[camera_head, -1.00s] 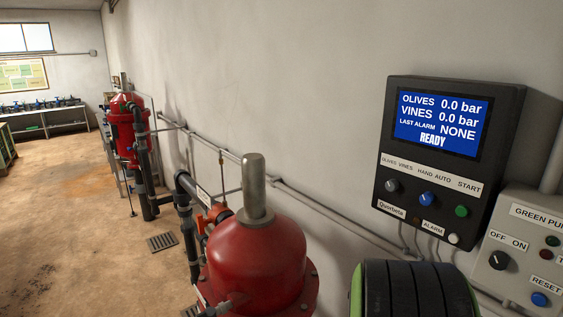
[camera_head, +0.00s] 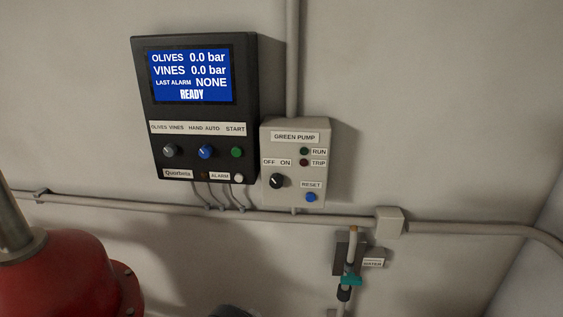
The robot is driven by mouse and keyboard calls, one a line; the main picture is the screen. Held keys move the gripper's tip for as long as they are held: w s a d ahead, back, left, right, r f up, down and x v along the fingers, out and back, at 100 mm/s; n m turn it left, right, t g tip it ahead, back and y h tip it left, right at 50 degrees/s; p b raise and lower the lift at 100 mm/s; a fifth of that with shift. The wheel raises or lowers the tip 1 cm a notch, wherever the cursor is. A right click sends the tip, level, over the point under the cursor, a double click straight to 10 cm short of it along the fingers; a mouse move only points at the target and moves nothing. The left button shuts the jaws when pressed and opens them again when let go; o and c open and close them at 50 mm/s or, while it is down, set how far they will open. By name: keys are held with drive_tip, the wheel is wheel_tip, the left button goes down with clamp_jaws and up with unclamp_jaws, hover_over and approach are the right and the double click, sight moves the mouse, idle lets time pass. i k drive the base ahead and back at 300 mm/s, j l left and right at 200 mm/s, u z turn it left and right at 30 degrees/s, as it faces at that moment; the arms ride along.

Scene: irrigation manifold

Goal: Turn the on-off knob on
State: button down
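The on-off knob (camera_head: 277,181) is a round black knob with a pale pointer mark, below the labels OFF and ON. It sits on the light grey GREEN PUMP box (camera_head: 296,222) on the wall, near the middle of the head view. The pointer seems to tilt up and left toward OFF. The RUN lamp (camera_head: 304,151) is dark green and the TRIP lamp (camera_head: 304,162) dark red; neither looks lit. A blue RESET button (camera_head: 310,197) is at the lower right of the box. My gripper is not in view.
A dark control panel (camera_head: 246,75) with a blue READY screen hangs left of the pump box. A red tank (camera_head: 65,275) stands at lower left. A pipe (camera_head: 300,216) runs along the wall below both boxes. A teal valve (camera_head: 350,280) is at lower right.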

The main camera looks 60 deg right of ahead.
sight(276, 181)
drive_tip(key=z, duration=2.05)
